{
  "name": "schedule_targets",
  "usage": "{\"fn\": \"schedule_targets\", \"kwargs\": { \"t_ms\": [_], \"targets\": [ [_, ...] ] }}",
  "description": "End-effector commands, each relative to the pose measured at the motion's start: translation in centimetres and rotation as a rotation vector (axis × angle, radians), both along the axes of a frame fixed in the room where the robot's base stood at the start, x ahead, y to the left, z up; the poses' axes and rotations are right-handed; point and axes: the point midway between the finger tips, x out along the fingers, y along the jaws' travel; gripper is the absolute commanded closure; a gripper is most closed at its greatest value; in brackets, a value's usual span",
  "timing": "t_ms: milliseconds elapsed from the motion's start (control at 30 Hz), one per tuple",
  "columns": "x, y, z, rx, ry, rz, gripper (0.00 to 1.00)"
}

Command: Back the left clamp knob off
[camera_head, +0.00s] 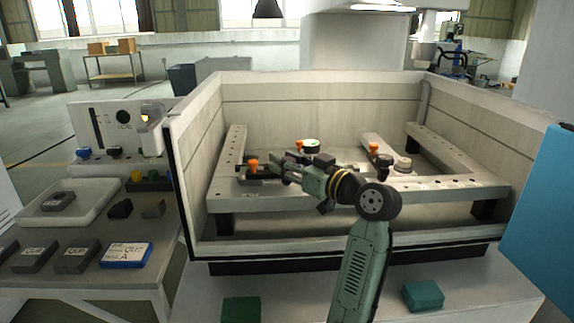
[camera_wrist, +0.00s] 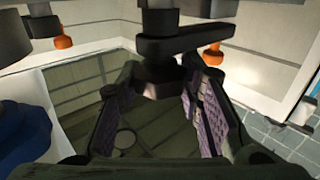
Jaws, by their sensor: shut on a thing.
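The left clamp (camera_head: 250,178) sits on the left end of the frame inside the machine tank, with an orange part (camera_head: 253,164) standing on it. My gripper (camera_head: 273,168) reaches in from the right, its fingertips at this clamp. In the wrist view, a dark round knob (camera_wrist: 158,78) below a black clamp bar (camera_wrist: 185,42) lies between the two fingers of my gripper (camera_wrist: 160,88). The fingers are shut on it; their pads partly hide its sides. The knob's thread is not clear to see.
Other clamps with orange parts stand at the back (camera_head: 299,146) and right (camera_head: 375,148). The tank wall (camera_head: 200,140) rises close on the left. The frame's middle opening is free.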

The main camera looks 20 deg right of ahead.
Motion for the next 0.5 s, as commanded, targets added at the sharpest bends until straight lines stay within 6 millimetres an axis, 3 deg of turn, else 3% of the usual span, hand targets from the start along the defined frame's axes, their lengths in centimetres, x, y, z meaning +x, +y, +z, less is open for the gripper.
{"fn": "schedule_targets", "kwargs": {
  "t_ms": [433,467,500],
  "targets": [
    [0.04,0.00,-0.11,0.001,0.003,0.010,0.95],
    [0.04,0.00,-0.11,0.001,0.004,0.010,0.66],
    [0.04,0.00,-0.11,0.001,0.004,0.010,0.63]
  ]
}}
